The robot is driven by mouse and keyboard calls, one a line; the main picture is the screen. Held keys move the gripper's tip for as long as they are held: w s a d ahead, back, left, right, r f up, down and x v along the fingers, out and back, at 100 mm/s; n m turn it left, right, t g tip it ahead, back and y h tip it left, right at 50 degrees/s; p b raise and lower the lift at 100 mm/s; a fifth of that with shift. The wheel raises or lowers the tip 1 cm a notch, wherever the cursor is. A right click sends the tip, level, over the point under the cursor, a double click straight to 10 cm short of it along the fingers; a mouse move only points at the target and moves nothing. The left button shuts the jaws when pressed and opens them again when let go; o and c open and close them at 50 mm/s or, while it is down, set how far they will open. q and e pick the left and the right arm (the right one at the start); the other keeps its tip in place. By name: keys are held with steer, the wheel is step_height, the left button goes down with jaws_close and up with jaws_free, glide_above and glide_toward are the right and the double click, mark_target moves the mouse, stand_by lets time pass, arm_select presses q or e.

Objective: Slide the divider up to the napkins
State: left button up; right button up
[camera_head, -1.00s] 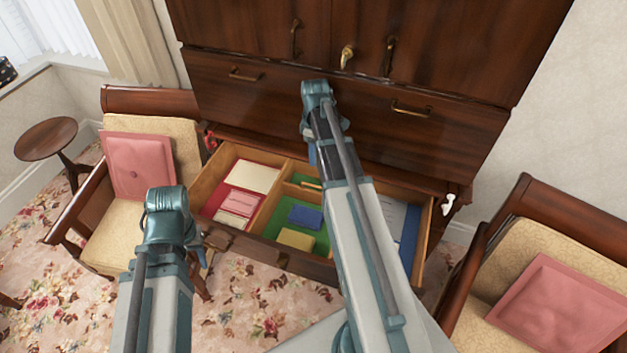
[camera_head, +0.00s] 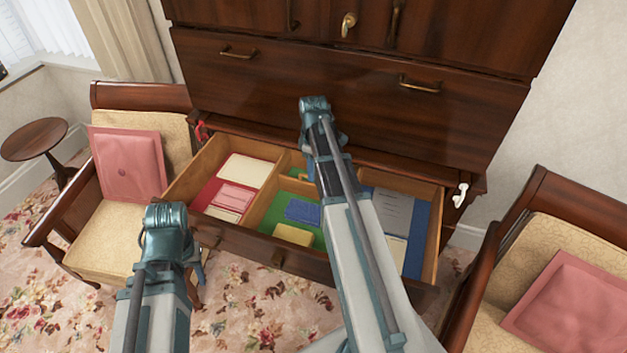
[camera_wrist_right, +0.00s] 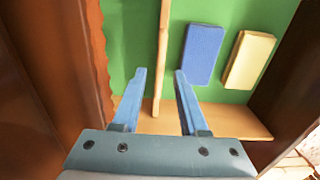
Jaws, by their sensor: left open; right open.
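The divider is a thin light-wood bar (camera_wrist_right: 158,65), upright in the right wrist view, across the green-floored middle compartment of the open drawer. Its near end lies between the fingers of my open right gripper (camera_wrist_right: 163,72), with a gap on each side. A folded blue napkin (camera_wrist_right: 203,54) lies right of the bar, and a yellow one (camera_wrist_right: 249,59) lies beyond it, with green floor between bar and blue napkin. The head view also shows the blue napkin (camera_head: 302,211) and yellow napkin (camera_head: 292,235). There, my right arm hides part of the compartment. My left gripper (camera_head: 199,264) is open outside the drawer front.
The drawer's red left compartment (camera_head: 203,195) holds cream and pink items. Its blue right compartment (camera_head: 417,240) holds grey and pale sheets. The cabinet front (camera_head: 340,90) rises behind. Armchairs with pink cushions (camera_head: 127,163) stand on both sides.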

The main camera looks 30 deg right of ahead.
steer(key=shift+f+b, duration=0.35)
steer(key=shift+f, duration=0.4)
steer(key=shift+r, duration=0.1)
jaws_close()
stand_by(0.8)
